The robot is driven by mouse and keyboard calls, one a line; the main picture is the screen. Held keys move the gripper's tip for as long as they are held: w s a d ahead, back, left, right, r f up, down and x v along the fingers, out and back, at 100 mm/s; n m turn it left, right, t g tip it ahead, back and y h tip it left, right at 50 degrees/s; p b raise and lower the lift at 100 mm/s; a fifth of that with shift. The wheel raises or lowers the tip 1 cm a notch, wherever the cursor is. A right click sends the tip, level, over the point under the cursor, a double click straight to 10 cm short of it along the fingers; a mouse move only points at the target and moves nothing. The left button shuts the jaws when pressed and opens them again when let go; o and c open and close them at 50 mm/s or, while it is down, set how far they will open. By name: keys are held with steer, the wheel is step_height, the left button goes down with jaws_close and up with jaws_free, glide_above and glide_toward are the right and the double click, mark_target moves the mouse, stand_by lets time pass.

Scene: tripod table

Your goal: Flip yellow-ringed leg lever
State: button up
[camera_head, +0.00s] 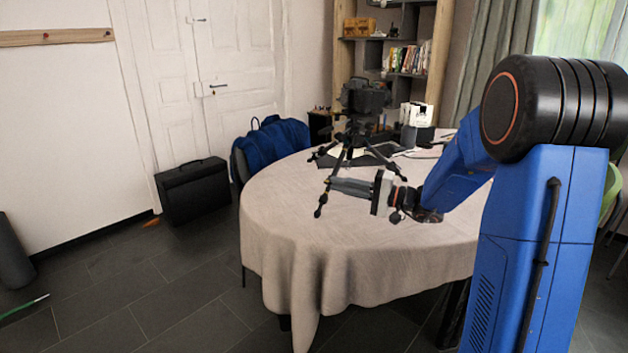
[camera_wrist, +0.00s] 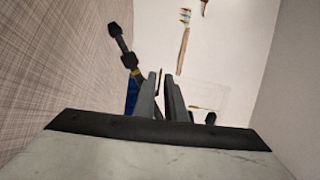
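A black tripod (camera_head: 347,150) carrying a dark camera (camera_head: 363,97) stands on the round table, its legs spread. My gripper (camera_head: 333,184) reaches in from the right at the height of the near leg's lower part. In the wrist view, a dark leg with a small yellow ring (camera_wrist: 135,72) lies just left of the fingers, and its lower part is hidden behind the left finger. My gripper (camera_wrist: 160,76) shows two grey fingers with a narrow gap. A thin yellowish sliver shows in the gap. I cannot tell whether it is the lever or whether the fingers touch it.
The table (camera_head: 285,205) has a pale cloth hanging over its edge. A dark flat item (camera_head: 370,160) lies behind the tripod, with a grey cylinder (camera_head: 408,137) and white boxes at the back right. The table's front is clear.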

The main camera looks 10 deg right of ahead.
steer(key=x, duration=0.9)
jaws_close()
steer(key=shift+w+d+r+m+t, duration=0.25)
steer(key=shift+r+m, duration=0.35)
steer(key=shift+m, duration=1.75)
steer(key=shift+w+d+r+m+t, duration=0.25)
steer(key=shift+r+m, duration=0.35)
steer(key=shift+m, duration=1.7)
steer(key=shift+w+d+r+m+t, duration=0.1)
steer(key=shift+w+d+r+m, duration=0.35)
steer(key=shift+m, duration=1.9)
steer(key=shift+s+a+r, duration=0.15)
steer(key=shift+r, duration=0.05)
